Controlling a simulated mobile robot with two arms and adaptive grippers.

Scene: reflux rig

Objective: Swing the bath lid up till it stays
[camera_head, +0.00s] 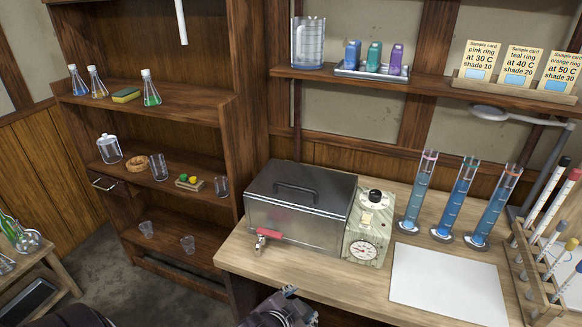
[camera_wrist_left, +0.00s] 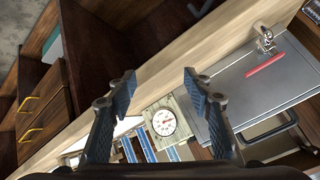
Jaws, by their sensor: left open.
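The metal bath (camera_head: 290,226) stands on the wooden bench, with its lid (camera_head: 318,184) lying shut on top. A dark handle (camera_head: 296,192) runs along the lid. A tap with a red lever (camera_head: 268,235) sticks out of the bath's front. A control box with a dial (camera_head: 362,250) stands against its right side. My left gripper (camera_head: 285,300) is at the bottom of the head view, in front of the bench and below the bath. In the left wrist view my gripper (camera_wrist_left: 158,82) is open and empty, apart from the bath (camera_wrist_left: 240,95). My right gripper is not in view.
Three blue-filled cylinders (camera_head: 463,200) and a white sheet (camera_head: 447,283) are right of the control box. A wall shelf (camera_head: 420,84) with a beaker, colored bottles and sample cards is above the bench. A wooden shelf unit (camera_head: 150,120) with glassware stands left.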

